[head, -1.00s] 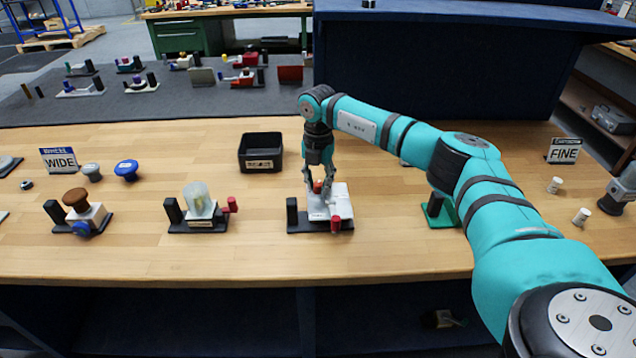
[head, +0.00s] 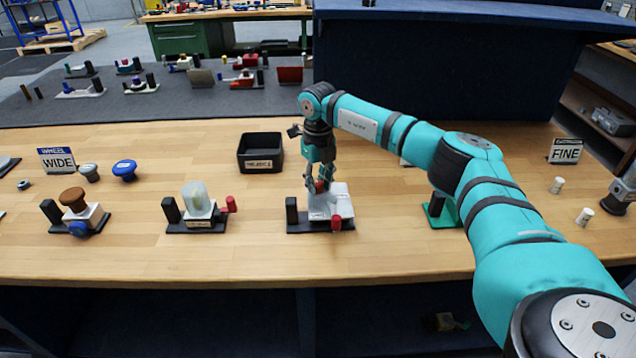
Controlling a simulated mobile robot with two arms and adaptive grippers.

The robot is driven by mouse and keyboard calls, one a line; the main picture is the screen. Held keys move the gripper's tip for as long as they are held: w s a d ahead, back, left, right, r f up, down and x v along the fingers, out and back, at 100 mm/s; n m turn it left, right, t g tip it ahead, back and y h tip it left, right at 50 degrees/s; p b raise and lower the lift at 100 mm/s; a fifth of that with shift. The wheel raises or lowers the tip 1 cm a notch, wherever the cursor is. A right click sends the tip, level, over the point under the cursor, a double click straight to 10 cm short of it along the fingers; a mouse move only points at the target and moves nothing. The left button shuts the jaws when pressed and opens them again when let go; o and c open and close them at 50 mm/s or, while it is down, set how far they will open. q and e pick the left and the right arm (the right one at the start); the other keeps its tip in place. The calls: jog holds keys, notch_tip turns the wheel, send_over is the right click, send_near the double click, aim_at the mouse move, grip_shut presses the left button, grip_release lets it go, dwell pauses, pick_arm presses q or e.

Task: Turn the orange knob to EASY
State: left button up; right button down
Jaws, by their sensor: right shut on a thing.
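The valve device (head: 341,195) is a white block on a black base, with a black post at its left and a red handle (head: 335,222) at its front. My right gripper (head: 319,188) points down over the left part of the white block, shut on the small orange-red knob (head: 320,186). Lettering on the block, including any EASY mark, is too small to read. My left gripper is not in view.
A black bin (head: 260,152) stands behind and left of the device. A device with a translucent cover (head: 197,200) and one with a brown knob (head: 73,197) stand to the left. WIDE (head: 58,160) and FINE (head: 565,151) signs stand at either side. Bare wood lies in front.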

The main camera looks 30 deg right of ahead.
aim_at(318, 183)
jog(key=n, duration=0.5)
jog(key=shift+n+b, duration=0.3)
jog(key=shift+b, duration=0.05)
jog(key=n, duration=0.4)
jog(key=shift+n+b, duration=0.3)
jog(key=shift+n, duration=0.1)
jog(key=shift+r, duration=0.1)
jog(key=c, duration=1.1)
grip_release()
notch_tip(318, 183, up, 12)
jog(key=shift+f, duration=0.1)
